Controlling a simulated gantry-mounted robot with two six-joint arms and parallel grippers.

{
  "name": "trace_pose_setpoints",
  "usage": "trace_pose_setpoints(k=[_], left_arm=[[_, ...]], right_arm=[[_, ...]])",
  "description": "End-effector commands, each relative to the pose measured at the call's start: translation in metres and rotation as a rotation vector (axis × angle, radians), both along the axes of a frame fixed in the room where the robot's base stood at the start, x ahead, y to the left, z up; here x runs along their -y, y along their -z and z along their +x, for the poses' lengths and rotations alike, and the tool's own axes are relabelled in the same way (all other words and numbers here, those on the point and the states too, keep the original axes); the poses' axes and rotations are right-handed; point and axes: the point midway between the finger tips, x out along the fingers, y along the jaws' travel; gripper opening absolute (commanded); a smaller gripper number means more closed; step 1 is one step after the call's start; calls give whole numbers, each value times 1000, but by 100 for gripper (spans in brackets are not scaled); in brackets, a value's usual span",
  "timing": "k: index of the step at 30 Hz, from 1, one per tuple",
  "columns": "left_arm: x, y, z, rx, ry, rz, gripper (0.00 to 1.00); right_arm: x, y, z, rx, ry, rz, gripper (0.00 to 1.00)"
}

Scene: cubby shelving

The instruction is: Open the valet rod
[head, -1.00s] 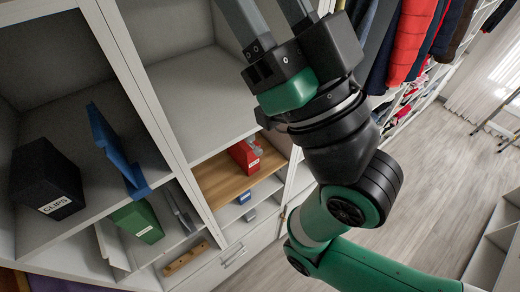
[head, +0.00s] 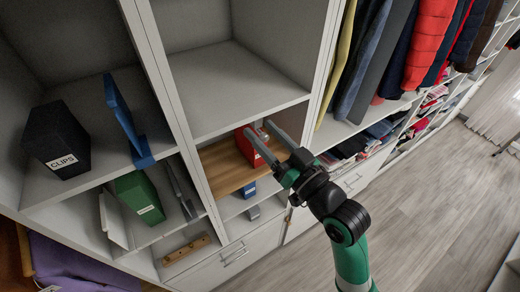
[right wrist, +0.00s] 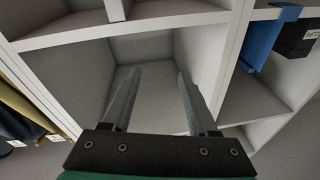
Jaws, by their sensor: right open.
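I cannot clearly make out a valet rod in either view. A small dark fitting (head: 289,213) shows low on the cabinet divider, left of my right arm, too small to identify. My right gripper (head: 257,128) is open and empty, its two long grey fingers in front of the shelving near a red binder (head: 254,150). In the right wrist view the fingers (right wrist: 159,72) are spread, pointing into an empty cubby. My left gripper is not in view.
A black CLIPS box (head: 58,145), a blue binder (head: 125,115) and a green box (head: 139,198) stand in left cubbies. A wooden peg strip (head: 186,250) lies below. Hanging clothes (head: 425,45) are at right. The wood floor (head: 430,200) is clear.

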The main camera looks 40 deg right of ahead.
Motion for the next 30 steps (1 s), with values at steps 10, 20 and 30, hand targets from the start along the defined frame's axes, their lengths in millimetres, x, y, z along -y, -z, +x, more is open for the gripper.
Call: trace_pose_setpoints(k=[10,20,30], left_arm=[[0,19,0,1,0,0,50],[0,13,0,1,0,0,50],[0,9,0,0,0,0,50]], right_arm=[[46,96,-24,-155,106,41,60],[55,93,27,-154,103,41,60],[67,95,85,-153,103,40,60]])
